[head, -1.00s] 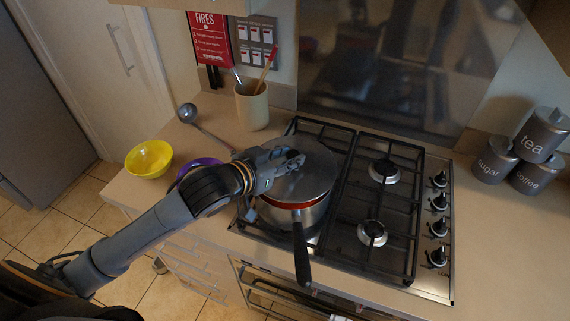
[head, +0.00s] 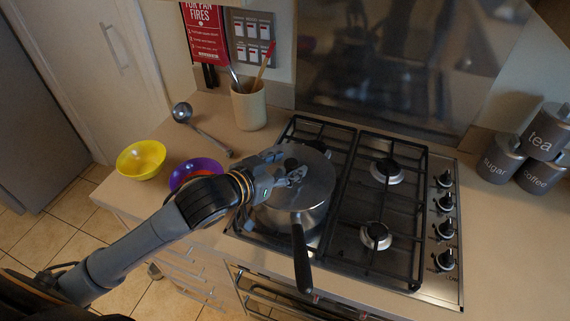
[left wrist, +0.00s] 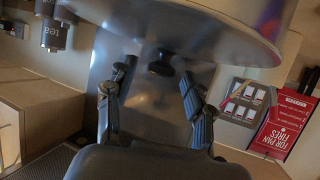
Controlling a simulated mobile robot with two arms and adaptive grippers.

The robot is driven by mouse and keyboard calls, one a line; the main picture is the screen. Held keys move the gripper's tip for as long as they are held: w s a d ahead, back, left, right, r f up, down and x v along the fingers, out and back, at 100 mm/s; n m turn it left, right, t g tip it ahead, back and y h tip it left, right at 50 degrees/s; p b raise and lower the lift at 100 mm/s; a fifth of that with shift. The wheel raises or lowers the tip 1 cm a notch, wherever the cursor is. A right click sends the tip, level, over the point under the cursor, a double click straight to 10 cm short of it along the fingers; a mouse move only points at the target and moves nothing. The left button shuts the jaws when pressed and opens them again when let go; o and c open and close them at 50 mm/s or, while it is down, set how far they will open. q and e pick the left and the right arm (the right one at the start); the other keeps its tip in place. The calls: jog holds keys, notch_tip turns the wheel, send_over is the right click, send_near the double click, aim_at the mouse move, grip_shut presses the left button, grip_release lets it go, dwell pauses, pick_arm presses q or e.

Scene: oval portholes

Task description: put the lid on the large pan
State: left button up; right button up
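The large pan (head: 285,222) stands on the left front burner, its black handle (head: 301,258) pointing to the front. The grey metal lid (head: 316,182) lies over the pan's mouth and looks level, with no gap visible. Its dark knob (head: 291,164) sticks up; it also shows in the left wrist view (left wrist: 161,66). My left gripper (head: 293,178) is at the lid's left side, by the knob. In the left wrist view its fingers (left wrist: 153,88) are spread, with the knob between and apart from them. My right gripper is out of view.
A yellow bowl (head: 141,160), a purple bowl (head: 181,178) and a ladle (head: 195,126) lie left of the hob. A utensil pot (head: 248,108) stands behind. The right burners (head: 376,235) are empty. Canisters (head: 499,160) stand at the far right.

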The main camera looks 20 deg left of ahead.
pick_arm(q)
jog(key=shift+r, duration=0.25)
jog(key=v, duration=0.6)
jog(key=shift+s+a+f, duration=0.1)
jog(key=shift+s, duration=0.05)
jog(key=p+v, duration=0.5)
jog(key=p, duration=0.2)
jog(key=shift+s+a+r, duration=0.1)
jog(key=shift+s+r, duration=0.1)
jog(key=shift+s, duration=0.1)
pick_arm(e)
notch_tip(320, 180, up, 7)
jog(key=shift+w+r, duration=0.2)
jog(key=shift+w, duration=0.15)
